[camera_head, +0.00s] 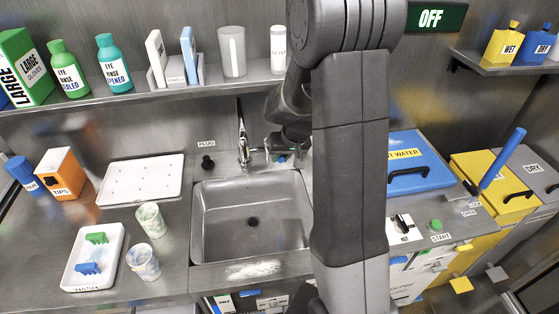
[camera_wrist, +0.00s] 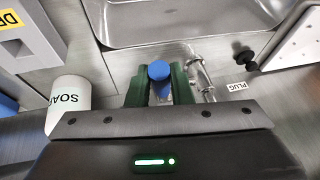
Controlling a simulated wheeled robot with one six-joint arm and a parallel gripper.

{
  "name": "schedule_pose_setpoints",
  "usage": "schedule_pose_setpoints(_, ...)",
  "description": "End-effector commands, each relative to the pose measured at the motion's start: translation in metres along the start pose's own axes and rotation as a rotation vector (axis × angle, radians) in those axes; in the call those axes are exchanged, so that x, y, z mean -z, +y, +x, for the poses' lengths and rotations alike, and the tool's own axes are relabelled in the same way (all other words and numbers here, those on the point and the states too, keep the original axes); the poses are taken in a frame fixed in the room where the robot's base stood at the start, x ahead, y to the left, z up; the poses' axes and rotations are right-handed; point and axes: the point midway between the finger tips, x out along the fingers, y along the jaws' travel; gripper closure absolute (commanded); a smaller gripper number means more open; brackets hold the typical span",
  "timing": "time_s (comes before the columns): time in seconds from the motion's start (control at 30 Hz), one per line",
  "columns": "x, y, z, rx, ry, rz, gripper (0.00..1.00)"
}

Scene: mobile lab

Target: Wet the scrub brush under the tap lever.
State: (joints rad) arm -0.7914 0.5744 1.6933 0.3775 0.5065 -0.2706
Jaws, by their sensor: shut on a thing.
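My gripper (camera_wrist: 159,78) is shut on a blue round knob (camera_wrist: 159,70), which shows between its green fingers in the wrist view. What lies behind the knob is mostly hidden, so I cannot tell whether it is the tap lever's end. The silver tap (camera_wrist: 199,78) is close beside the fingers. In the head view my gripper (camera_head: 281,158) is just right of the tap (camera_head: 243,143), partly hidden by my arm. A green brush-like thing (camera_head: 96,238) and a blue one (camera_head: 88,268) lie on a white tray (camera_head: 112,232) left of the sink. I see no water stream.
The sink (camera_head: 215,225) is empty, with its drain showing. Two speckled cups (camera_head: 151,220) stand between tray and sink. A white soap container (camera_wrist: 68,103) stands near my gripper in the wrist view. A black plug (camera_head: 207,162) sits behind the sink. A shelf (camera_head: 130,95) runs above.

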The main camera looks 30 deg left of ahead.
Motion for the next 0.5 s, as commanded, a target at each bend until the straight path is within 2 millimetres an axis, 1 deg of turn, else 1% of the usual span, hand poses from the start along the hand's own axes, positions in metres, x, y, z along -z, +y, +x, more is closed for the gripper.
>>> schedule_pose_setpoints(0.23, 0.0009, 0.0, -0.0008, 0.0, 0.002, 0.001, 1.0)
schedule_pose_setpoints(0.27, 0.0009, -0.0001, -0.0009, 0.0, 0.002, 0.001, 0.75)
schedule_pose_setpoints(0.33, 0.0007, -0.0001, -0.0008, 0.0, 0.001, 0.001, 0.61)
schedule_pose_setpoints(0.37, 0.0007, -0.0001, -0.0008, 0.0, 0.001, 0.001, 0.59)
schedule_pose_setpoints(0.5, 0.0004, -0.0001, -0.0006, 0.0, 0.0, 0.001, 0.59)
